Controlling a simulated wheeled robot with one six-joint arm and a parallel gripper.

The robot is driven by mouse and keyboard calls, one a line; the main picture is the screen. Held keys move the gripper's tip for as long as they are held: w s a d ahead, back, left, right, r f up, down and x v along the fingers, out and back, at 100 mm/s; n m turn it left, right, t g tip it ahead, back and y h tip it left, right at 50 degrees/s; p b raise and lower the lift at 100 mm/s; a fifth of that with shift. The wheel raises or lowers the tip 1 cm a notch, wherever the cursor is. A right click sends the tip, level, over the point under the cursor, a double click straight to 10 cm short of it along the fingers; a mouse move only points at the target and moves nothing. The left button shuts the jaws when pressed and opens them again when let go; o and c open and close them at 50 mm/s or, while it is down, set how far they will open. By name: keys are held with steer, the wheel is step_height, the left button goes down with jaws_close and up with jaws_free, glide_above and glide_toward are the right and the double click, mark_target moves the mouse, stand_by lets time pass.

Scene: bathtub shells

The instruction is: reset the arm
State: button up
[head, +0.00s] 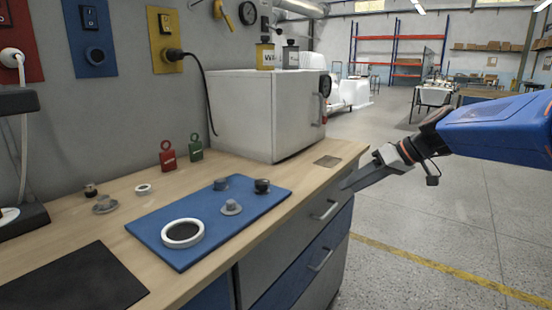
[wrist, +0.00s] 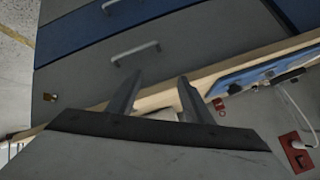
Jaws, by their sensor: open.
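My gripper (head: 358,179) is at the right in the head view, at the end of my blue arm. It hangs beside the right end of the workbench (head: 345,150), partly overlapping it in the picture. In the wrist view my gripper (wrist: 159,82) shows two grey fingers spread apart with nothing between them. Beyond the fingers are the drawer fronts (wrist: 190,45) with a bar handle (wrist: 135,53) and the wooden bench edge. I cannot tell the exact gap to the bench.
A blue mat (head: 155,238) on the bench carries a white ring (head: 200,234) and several small grey and dark parts. A white cabinet (head: 245,115) stands behind. Red (head: 167,157) and green (head: 196,150) tags lean near the wall. Open floor (head: 440,220) lies right of the bench.

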steer(key=s+d+f+m+h, duration=0.2)
steer(key=s+f, duration=0.3)
steer(key=s, duration=0.5)
steer(key=s+d+f+m+h, duration=0.1)
steer(key=s+d+f+h, duration=0.1)
steer(key=s+f, duration=0.3)
steer(key=s+d+f+m+h, duration=0.2)
steer(key=s+d+f+h, duration=0.1)
steer(key=s, duration=1.1)
steer(key=shift+s+f+m+h, duration=0.3)
steer(key=shift+f+h, duration=0.3)
steer(key=shift+f, duration=0.7)
steer(key=shift+d, duration=0.1)
